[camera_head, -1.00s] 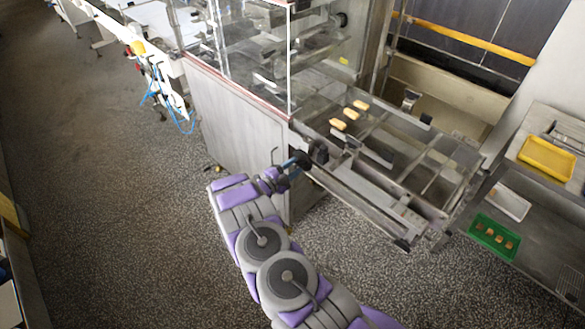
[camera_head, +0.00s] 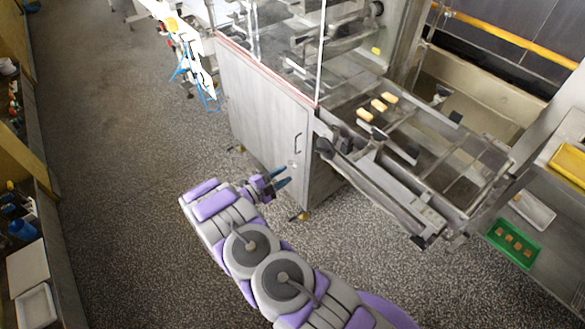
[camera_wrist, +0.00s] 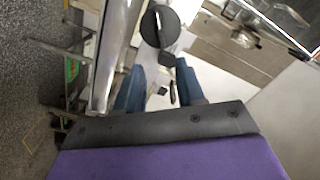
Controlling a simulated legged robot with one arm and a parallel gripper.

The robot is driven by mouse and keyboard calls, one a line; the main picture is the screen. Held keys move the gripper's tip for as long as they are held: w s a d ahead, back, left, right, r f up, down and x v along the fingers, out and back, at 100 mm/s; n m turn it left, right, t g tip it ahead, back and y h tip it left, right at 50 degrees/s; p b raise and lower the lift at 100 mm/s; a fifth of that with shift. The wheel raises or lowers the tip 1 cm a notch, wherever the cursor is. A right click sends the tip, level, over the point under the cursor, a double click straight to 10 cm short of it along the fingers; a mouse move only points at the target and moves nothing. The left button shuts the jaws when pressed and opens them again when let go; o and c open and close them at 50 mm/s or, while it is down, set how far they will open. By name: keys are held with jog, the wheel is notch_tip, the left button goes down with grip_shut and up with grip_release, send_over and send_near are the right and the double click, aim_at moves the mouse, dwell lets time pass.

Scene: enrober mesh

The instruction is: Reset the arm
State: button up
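My gripper (camera_head: 280,178) is at the end of my purple and grey arm, over the floor in front of the machine's grey cabinet door. Its two blue fingers stand apart with nothing held between them. The fingers also show in the wrist view (camera_wrist: 158,84), with a gap between them. The arm is bent and reaches from the lower right of the head view toward the cabinet.
The machine's cabinet (camera_head: 265,115) stands close to my gripper. Its conveyor frame (camera_head: 400,190) juts out to the right, with several yellow pieces (camera_head: 377,106) on it. A green tray (camera_head: 513,243) sits on a shelf at the right. Open floor (camera_head: 120,150) lies left.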

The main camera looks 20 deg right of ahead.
jog(key=shift+s+a, duration=0.25)
jog(key=shift+a, duration=0.45)
